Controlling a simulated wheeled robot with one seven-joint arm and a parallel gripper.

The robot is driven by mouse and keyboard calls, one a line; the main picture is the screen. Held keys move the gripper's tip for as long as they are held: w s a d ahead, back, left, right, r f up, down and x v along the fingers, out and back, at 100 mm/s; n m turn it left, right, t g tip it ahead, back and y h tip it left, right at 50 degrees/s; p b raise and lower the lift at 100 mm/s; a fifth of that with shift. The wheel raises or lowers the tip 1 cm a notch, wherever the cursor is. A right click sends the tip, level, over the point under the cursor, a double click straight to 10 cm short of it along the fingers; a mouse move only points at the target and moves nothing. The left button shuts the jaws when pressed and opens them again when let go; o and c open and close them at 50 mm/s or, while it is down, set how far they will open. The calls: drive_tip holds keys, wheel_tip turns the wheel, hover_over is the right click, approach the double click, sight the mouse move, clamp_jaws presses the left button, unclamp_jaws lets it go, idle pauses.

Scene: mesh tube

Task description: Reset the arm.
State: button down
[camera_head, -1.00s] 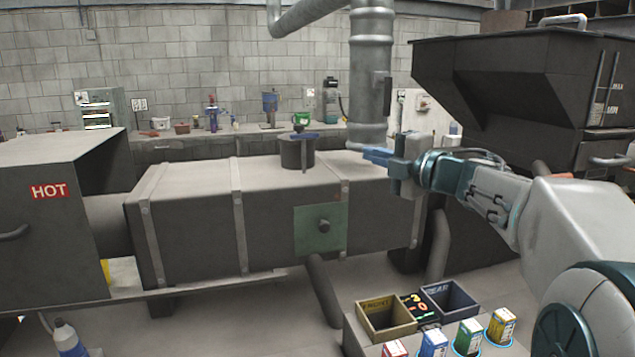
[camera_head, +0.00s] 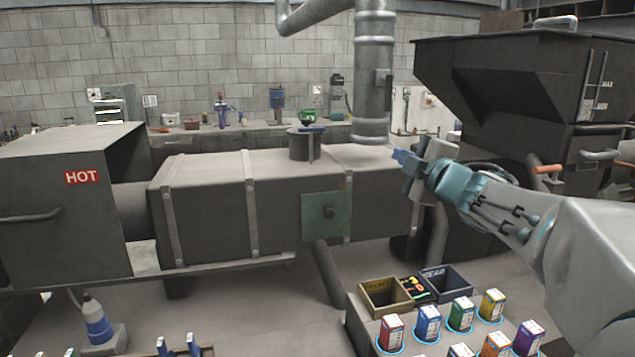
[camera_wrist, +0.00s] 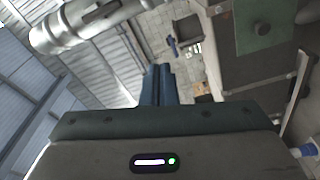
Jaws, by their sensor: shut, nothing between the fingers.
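My gripper (camera_head: 401,157) is at the end of my arm on the right side of the head view, raised in front of the right end of the long grey machine (camera_head: 210,200). Its blue fingers are together with nothing between them and point left. In the wrist view the shut fingers (camera_wrist: 158,84) stick up from the gripper body, and the machine's green panel (camera_wrist: 265,25) shows at the upper right. The fingers look apart from the machine and from the vertical metal pipe (camera_head: 373,80), though the exact gap cannot be told.
A black hopper (camera_head: 510,80) stands behind my arm at the right. Below are a tan bin (camera_head: 385,310), a dark bin (camera_head: 447,290) and several coloured boxes (camera_head: 428,325). A box marked HOT (camera_head: 80,215) and a spray bottle (camera_head: 95,318) are at the left.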

drive_tip(key=s+d+f+m+g+h, duration=0.2)
drive_tip(key=s+f+m+g+h, duration=0.15)
drive_tip(key=s+f+m, duration=0.35)
drive_tip(key=s+d+f+m+g+h, duration=0.25)
drive_tip(key=s+f+m+h, duration=0.2)
drive_tip(key=f+m, duration=0.3)
drive_tip(key=s+a+f+m+g+y, duration=0.1)
drive_tip(key=s+a+f+m+g, duration=0.1)
drive_tip(key=s+f, duration=0.5)
drive_tip(key=s+a+f+m+g+p, duration=0.1)
drive_tip(key=s+a+f+g, duration=0.3)
drive_tip(key=s, duration=0.7)
wheel_tip(320, 180, down, 3)
drive_tip(key=shift+r+m+g+y, duration=0.15)
drive_tip(key=shift+m+g+y, duration=0.4)
drive_tip(key=shift+g, duration=0.65)
